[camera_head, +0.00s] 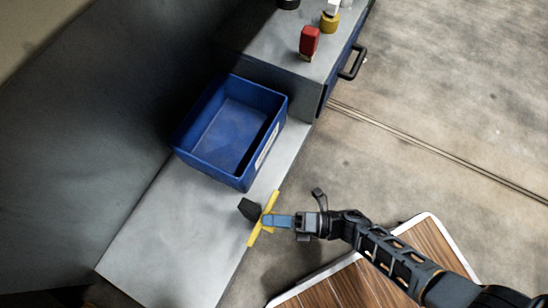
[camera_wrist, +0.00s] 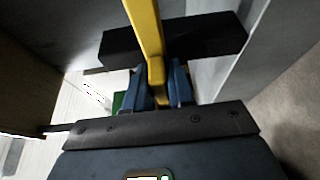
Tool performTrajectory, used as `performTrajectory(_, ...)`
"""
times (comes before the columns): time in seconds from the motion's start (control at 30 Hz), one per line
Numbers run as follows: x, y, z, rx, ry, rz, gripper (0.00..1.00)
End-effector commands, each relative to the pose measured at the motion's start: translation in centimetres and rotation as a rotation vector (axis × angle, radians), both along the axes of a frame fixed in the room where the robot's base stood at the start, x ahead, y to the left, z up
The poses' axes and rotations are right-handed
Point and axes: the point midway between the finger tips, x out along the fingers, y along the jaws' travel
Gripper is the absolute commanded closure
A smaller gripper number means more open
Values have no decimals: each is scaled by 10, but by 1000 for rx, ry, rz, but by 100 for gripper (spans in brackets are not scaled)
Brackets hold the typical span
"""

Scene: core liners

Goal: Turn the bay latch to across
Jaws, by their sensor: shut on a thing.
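The bay latch shows as a yellow bar (camera_head: 254,235) at the front edge of the low grey ledge, with a black block (camera_head: 249,209) behind it. In the head view the bar runs slantwise, roughly along that edge. In the wrist view the yellow bar (camera_wrist: 145,28) comes down from the top across the black block (camera_wrist: 205,35). My gripper (camera_head: 268,220) has its blue fingers (camera_wrist: 157,88) shut on the bar, one on each side. The fingers partly hide the bar's middle in the head view.
A blue bin (camera_head: 184,152), empty as far as I see, stands on the ledge (camera_head: 160,220) behind the latch. A grey cabinet (camera_head: 262,45) with a black handle (camera_head: 353,62) bears a red item (camera_head: 309,40) and a yellow one (camera_head: 329,23). A wood-topped surface (camera_head: 350,285) lies below my arm.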

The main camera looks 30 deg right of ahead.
Motion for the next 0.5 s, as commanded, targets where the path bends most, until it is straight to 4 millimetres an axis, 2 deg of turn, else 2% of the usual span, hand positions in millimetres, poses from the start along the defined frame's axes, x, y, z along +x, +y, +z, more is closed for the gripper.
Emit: performTrajectory(0.5,1,-1,-1,43,33,-4,100)
